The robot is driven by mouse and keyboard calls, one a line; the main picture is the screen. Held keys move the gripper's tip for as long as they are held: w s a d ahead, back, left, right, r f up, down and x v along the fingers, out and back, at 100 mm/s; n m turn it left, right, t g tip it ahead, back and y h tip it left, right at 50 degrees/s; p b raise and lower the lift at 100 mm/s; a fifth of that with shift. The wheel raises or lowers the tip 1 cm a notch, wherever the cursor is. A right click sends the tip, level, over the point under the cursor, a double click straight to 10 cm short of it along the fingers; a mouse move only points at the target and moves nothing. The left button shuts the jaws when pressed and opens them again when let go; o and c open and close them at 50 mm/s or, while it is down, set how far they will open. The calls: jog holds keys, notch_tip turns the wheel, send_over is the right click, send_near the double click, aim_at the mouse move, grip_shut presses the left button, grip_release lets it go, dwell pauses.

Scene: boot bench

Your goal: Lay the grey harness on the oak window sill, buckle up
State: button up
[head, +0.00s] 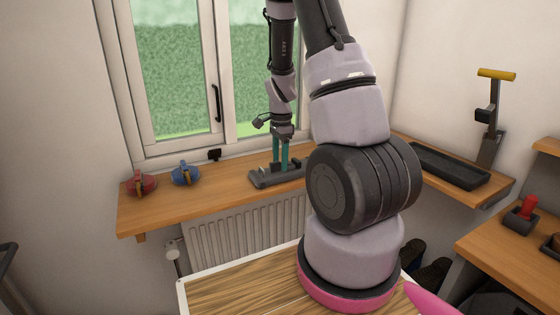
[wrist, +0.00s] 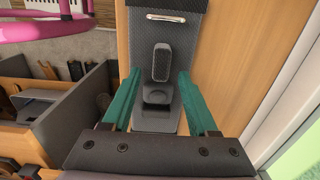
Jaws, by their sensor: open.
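The grey harness (head: 268,179), a dark grey textured piece with a black upright block, lies on the oak window sill (head: 225,193) below the window. In the wrist view the harness (wrist: 155,120) sits between my fingers, with a silvery bar, seemingly the buckle, showing on its upper face. My gripper (head: 281,164) points down over it with teal fingers. In the wrist view my gripper (wrist: 158,80) is open, one finger on each side of the harness with gaps visible. Whether the fingertips touch the sill is hidden.
A red item (head: 140,183) and a blue item (head: 186,174) lie on the sill's left part. A black tray (head: 450,166) and a yellow-handled stand (head: 490,120) are at the right. A radiator (head: 245,232) is under the sill. A wood-topped bench (head: 235,290) is in front.

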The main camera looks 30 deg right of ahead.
notch_tip(320, 180, up, 11)
jog(key=shift+f, duration=0.15)
jog(key=s+a+r+n+t, duration=0.2)
jog(key=s+a+r+n, duration=0.2)
jog(key=s+r, duration=0.2)
jog(key=s+a+r+n+t+y, duration=0.1)
jog(key=s+a+r+n+t, duration=0.1)
jog(key=s+r+n, duration=0.3)
jog(key=s+a+r+n+t, duration=0.3)
jog(key=s+a+r+n, duration=0.1)
jog(key=s+r, duration=0.4)
jog(key=shift+a+r+n+y, duration=0.3)
jog(key=shift+a+r+y, duration=0.1)
jog(key=shift+a+r, duration=0.45)
